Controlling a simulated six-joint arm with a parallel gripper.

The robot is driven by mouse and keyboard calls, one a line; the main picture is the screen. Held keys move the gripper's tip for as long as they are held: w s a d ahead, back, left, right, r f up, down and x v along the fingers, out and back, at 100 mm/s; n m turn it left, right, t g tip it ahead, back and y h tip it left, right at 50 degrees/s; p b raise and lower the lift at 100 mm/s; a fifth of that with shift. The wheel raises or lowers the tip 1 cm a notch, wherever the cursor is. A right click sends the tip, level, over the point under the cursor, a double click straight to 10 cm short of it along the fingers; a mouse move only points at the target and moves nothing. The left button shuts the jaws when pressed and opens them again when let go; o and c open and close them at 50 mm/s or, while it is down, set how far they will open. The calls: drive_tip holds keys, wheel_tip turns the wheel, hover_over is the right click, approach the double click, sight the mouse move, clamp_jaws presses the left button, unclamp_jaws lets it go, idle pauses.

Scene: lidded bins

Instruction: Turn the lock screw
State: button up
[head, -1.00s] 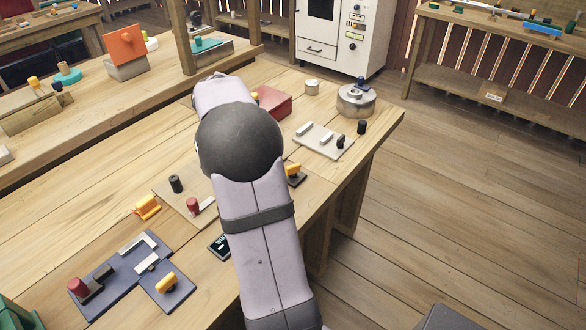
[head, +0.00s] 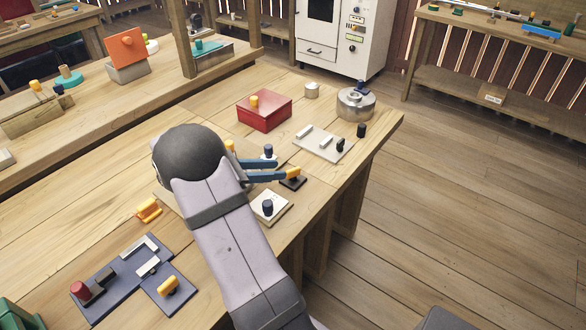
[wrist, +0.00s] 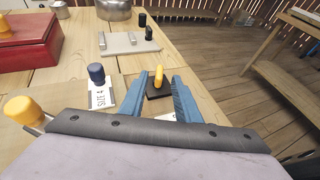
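A yellow upright handle (head: 293,173) on a small black plate (head: 296,184) stands near the right edge of the bench; it looks like the lock screw, but no label shows this. It also appears in the wrist view (wrist: 159,75) on its black plate (wrist: 158,91). My gripper (head: 281,169) is open, with two blue fingers pointing at the handle. In the wrist view, my gripper (wrist: 160,77) has one finger on each side of the handle, with gaps visible. I cannot tell how far the tips reach past it.
A white card with a blue knob (wrist: 97,73) stands left of the fingers; a yellow knob (wrist: 25,108) is farther left. The red box (head: 264,111) and pale plate (head: 322,142) sit beyond.

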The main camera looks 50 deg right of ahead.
sight(292, 169)
drive_tip(key=shift+x, duration=3.7)
clamp_jaws()
